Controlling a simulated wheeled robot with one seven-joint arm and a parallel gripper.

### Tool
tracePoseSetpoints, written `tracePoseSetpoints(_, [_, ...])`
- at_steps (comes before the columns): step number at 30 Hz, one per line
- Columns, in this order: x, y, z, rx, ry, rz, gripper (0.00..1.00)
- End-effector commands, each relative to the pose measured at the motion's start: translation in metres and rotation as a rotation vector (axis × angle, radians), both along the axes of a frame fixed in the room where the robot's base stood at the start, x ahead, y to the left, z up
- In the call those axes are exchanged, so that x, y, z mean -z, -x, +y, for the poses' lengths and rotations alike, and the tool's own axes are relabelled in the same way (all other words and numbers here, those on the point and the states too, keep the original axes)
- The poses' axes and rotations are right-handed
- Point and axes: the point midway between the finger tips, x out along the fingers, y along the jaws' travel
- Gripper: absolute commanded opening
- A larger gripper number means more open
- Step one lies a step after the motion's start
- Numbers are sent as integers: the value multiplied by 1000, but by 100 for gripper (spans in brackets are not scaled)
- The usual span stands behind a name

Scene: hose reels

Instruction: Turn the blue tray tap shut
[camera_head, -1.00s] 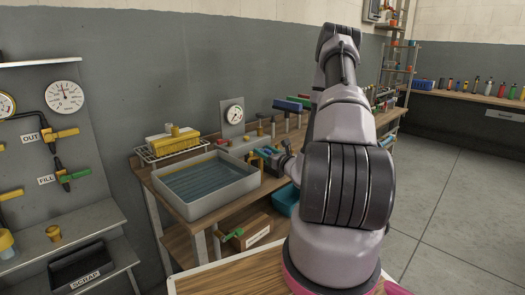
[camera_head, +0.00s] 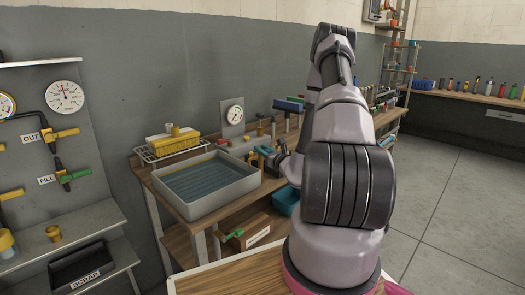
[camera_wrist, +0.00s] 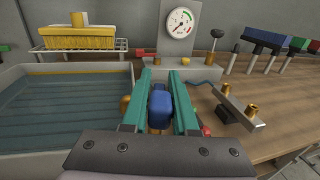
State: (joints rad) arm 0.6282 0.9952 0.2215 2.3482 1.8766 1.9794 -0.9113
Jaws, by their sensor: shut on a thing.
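The blue tap handle (camera_wrist: 160,108) is between the teal fingers of my gripper (camera_wrist: 162,92) in the wrist view, right beside the grey water tray (camera_wrist: 68,68). My gripper is shut on the handle. Brass of the tap body shows around it; its lower part is hidden by the fingers and wrist. In the head view my gripper (camera_head: 264,157) is at the right edge of the tray (camera_head: 207,208), small and partly hidden by my arm. I cannot tell the tap's exact angle.
A round gauge (camera_wrist: 180,22) stands behind the tap. A metal bar with brass fittings (camera_wrist: 240,108) lies right of my gripper, and several upright tools stand farther right.

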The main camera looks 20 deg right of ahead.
Motion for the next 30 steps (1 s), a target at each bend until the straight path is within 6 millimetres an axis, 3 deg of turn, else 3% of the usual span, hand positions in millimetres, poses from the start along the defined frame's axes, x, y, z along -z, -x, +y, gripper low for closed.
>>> tracePoseSetpoints(8, [1, 1, 5, 161, -3, 2, 0])
tracePoseSetpoints(30, [1, -3, 12, 855, -3, 2, 0])
